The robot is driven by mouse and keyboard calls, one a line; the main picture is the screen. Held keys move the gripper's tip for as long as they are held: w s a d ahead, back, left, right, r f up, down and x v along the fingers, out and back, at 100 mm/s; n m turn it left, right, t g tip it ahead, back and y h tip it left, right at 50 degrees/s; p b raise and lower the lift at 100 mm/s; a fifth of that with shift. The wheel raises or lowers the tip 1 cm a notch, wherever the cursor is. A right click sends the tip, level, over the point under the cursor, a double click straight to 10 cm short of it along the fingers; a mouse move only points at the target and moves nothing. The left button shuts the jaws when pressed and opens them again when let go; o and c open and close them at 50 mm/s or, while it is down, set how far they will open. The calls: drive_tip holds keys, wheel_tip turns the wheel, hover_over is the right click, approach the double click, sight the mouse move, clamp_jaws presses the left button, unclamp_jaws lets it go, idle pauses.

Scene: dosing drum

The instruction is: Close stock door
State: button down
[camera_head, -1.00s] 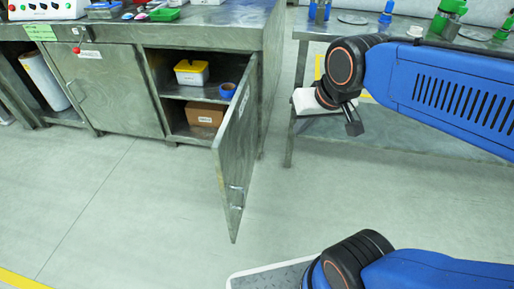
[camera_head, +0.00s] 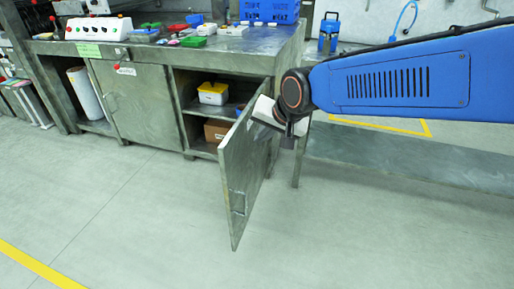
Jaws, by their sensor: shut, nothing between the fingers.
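The stock door (camera_head: 243,178) is a grey metal door standing well open, swung out from the right-hand compartment of the steel cabinet (camera_head: 140,104). Its free edge with a handle (camera_head: 238,202) points toward me. Inside the open compartment a yellow-and-white box (camera_head: 212,93) stands on the shelf and a brown box (camera_head: 216,130) sits below. My gripper (camera_head: 288,142) is shut and empty, pointing down at the right, outer side of the door near its upper part. I cannot tell whether it touches the door.
The cabinet's worktop holds a button panel (camera_head: 98,28), small coloured trays and a blue crate (camera_head: 269,10). The floor (camera_head: 120,215) in front of the cabinet and door is clear.

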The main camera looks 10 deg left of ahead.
approach(234, 150)
wheel_tip(234, 150, down, 3)
drive_tip(key=w+d, duration=0.1)
drive_tip(key=d, duration=0.2)
drive_tip(key=shift+w+a+f, duration=0.1)
drive_tip(key=shift+w+a, duration=0.05)
drive_tip(key=shift+a, duration=1.05)
drive_tip(key=shift+w+a+f, duration=0.1)
drive_tip(key=shift+w+a, duration=0.1)
drive_tip(key=shift+a, duration=1)
drive_tip(key=shift+a, duration=0.15)
